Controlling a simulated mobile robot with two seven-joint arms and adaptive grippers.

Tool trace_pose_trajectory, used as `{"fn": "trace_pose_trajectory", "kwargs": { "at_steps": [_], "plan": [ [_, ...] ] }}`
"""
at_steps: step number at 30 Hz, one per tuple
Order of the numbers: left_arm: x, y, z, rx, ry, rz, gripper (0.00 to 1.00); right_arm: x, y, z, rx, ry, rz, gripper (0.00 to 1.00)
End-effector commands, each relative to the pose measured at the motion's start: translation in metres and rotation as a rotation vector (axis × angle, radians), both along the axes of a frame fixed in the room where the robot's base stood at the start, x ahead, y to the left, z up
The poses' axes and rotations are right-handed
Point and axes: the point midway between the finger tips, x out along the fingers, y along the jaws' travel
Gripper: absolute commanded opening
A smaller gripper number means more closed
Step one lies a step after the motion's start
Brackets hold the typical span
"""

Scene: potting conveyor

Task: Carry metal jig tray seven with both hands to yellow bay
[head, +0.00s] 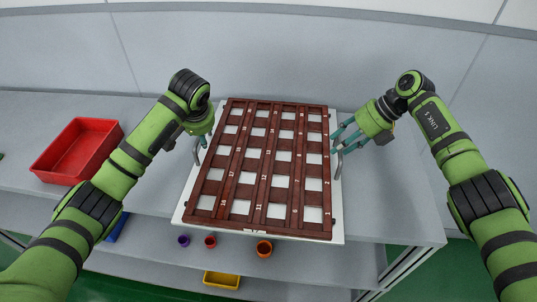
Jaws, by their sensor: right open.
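The jig tray is a reddish-brown lattice (247,190) with white square openings and small white numbers, lying flat on a white board (188,205) on the grey bench. A small label on its front edge is too small to read. A grey handle stands at each side. My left gripper (199,146) is at the left handle, its fingers mostly hidden by its own body. My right gripper (337,141) is at the right handle (339,163), with teal fingers spread around its upper part. I cannot tell whether either touches its handle. No clear yellow bay shows.
A red bin (78,151) stands on the bench at the left. A yellow bin (222,280) sits lower down, and a blue item (117,228) is partly hidden. A wall closes the back.

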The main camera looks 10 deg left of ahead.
Motion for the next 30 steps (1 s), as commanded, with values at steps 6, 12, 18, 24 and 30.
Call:
{"fn": "trace_pose_trajectory", "kwargs": {
  "at_steps": [6, 12, 18, 24, 30],
  "plan": [
    [0.006, 0.003, -0.015, 0.000, 0.001, 0.000, 0.47, 0.000, 0.010, -0.014, 0.001, -0.001, 0.001, 0.46],
    [0.007, 0.003, -0.017, -0.001, -0.001, -0.001, 0.47, 0.000, 0.010, -0.015, 0.000, -0.001, -0.001, 0.46],
    [0.007, 0.003, -0.016, -0.001, -0.001, -0.001, 0.03, 0.000, 0.010, -0.015, 0.000, 0.000, 0.000, 0.02],
    [0.007, 0.003, -0.016, -0.001, -0.001, 0.000, 0.00, 0.000, 0.010, -0.015, 0.000, 0.000, 0.000, 0.00],
    [0.008, 0.003, -0.014, -0.002, -0.006, 0.000, 0.00, 0.001, 0.010, -0.013, 0.002, -0.003, 0.001, 0.00]
  ]
}}
